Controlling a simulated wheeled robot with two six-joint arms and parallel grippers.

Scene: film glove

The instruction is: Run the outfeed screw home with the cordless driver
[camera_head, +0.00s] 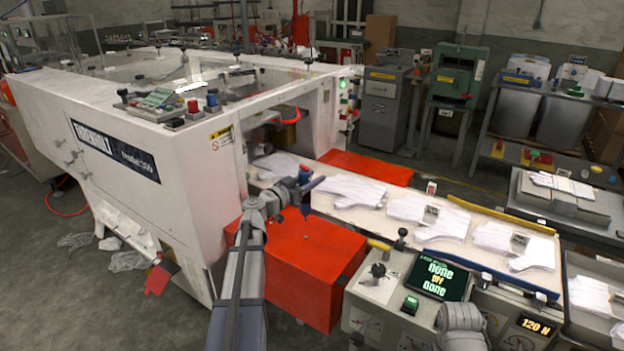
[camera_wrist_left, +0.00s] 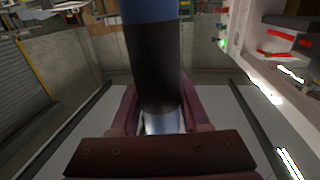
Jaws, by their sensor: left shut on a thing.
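My left gripper (camera_head: 290,192) is shut on the cordless driver (camera_head: 305,176), which is dark with a blue part. It holds the driver above the red box (camera_head: 318,262) beside the white machine. In the left wrist view, the driver's blue and black body (camera_wrist_left: 152,65) stands between the dark red jaws (camera_wrist_left: 155,120). A small pale spot (camera_head: 306,237) shows on the red top below the driver; it may be the screw, but it is too small to tell.
A conveyor (camera_head: 395,225) with several white gloves runs to the right of the driver. The white machine (camera_head: 150,160) stands at the left. A control panel (camera_head: 405,300) with a lit screen is at the front. Free floor (camera_head: 60,290) lies front left.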

